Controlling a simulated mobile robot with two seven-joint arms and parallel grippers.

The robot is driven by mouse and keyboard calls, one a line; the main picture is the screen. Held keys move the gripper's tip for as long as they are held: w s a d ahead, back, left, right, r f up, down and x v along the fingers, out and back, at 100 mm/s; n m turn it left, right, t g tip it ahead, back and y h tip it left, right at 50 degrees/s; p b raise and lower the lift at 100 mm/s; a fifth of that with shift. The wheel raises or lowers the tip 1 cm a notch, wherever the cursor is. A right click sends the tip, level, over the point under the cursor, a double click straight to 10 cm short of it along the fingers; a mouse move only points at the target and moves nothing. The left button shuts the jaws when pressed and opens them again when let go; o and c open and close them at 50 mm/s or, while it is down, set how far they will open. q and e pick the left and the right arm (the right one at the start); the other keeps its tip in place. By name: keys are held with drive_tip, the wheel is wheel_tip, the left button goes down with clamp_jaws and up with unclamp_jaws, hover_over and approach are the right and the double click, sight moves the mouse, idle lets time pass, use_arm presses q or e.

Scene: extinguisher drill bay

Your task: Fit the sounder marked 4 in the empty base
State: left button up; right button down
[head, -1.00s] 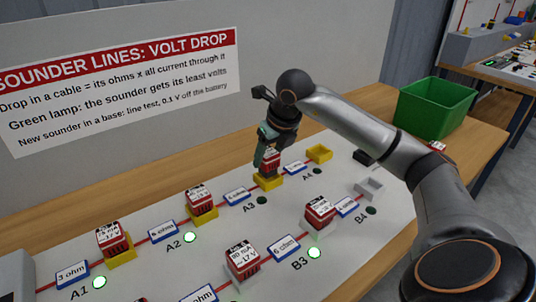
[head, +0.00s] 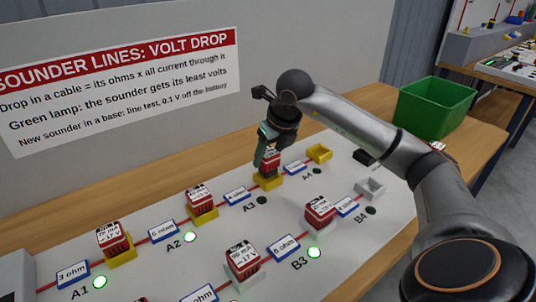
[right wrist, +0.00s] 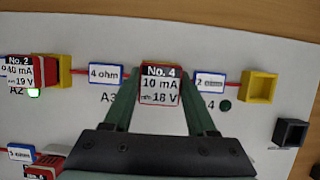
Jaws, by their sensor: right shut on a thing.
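The sounder marked No. 4 (right wrist: 161,86) is a red block with a white label reading 10 mA, min 18 V. My right gripper (head: 268,156) is shut on it, with a finger on each side in the right wrist view (right wrist: 160,100). The sounder (head: 271,160) is upright at the yellow base (head: 268,183) at A3. A dark band shows between its red part and the base; I cannot tell if it is fully seated. The A3 lamp (head: 262,200) is dark. My left gripper is not in view.
The yellow base (head: 319,153) at A4 and the grey base (head: 370,188) near B4 are empty. Sounders stand at A2 (head: 201,199), A1 (head: 112,238) and B3 (head: 320,212), where lamps glow green. A dark block (right wrist: 290,133) and a green bin (head: 436,108) are to the right.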

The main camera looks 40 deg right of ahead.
drive_tip(key=shift+f+b, duration=1)
drive_tip(key=shift+f, duration=0.4)
idle(0.9)
drive_tip(key=shift+c, duration=0.6)
unclamp_jaws()
drive_tip(key=shift+o, duration=0.6)
drive_tip(key=shift+r, duration=0.1)
drive_tip(key=shift+r+p, duration=3)
drive_tip(key=shift+r, duration=0.45)
